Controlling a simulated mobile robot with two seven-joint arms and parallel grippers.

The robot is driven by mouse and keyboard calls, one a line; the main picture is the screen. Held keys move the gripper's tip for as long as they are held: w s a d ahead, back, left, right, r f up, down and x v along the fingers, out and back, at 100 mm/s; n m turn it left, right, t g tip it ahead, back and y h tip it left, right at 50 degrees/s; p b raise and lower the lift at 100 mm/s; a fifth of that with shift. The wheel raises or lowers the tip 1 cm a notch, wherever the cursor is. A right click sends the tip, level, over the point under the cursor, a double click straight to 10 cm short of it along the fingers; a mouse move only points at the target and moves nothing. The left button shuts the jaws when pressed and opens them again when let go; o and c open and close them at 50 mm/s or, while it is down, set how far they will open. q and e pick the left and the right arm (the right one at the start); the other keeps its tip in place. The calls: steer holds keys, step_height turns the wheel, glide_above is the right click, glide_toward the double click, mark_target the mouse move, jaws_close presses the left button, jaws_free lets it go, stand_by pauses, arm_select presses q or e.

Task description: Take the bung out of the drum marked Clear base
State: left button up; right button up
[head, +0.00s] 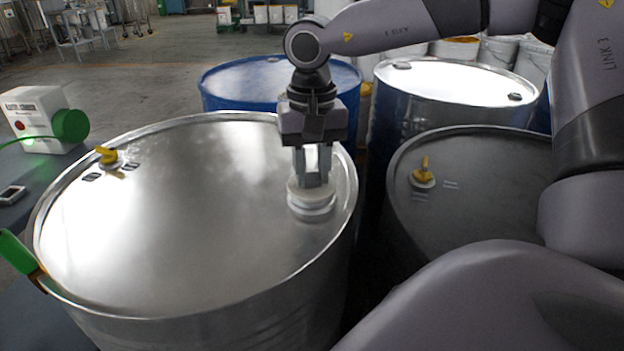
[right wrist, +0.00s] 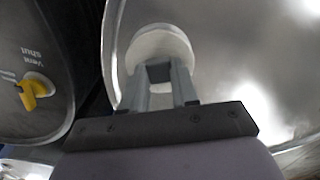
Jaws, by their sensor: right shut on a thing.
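A large silver drum (head: 170,215) fills the left and middle of the head view. A round white bung (head: 311,196) is at the right side of its top, in or right above a pale ring. It also shows in the right wrist view (right wrist: 165,40). My right gripper (head: 313,180) points down from above and its fingers are shut on the bung. I cannot tell whether the bung is seated or slightly raised. No marking reading Clear base is legible on this drum. My left gripper is not in view.
A yellow vent tap (head: 107,156) stands on the silver drum's far left. A green clamp (head: 18,253) is on its left rim. A dark drum (head: 470,160) with a yellow tap is close at right; a blue drum (head: 265,75) and another drum (head: 445,80) stand behind.

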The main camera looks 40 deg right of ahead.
mark_target(312, 176)
steer(key=shift+n, duration=0.8)
steer(key=shift+r+p, duration=1.1)
steer(key=shift+r, duration=0.4)
steer(key=shift+r, duration=0.1)
step_height(312, 176, up, 5)
steer(key=p, duration=0.4)
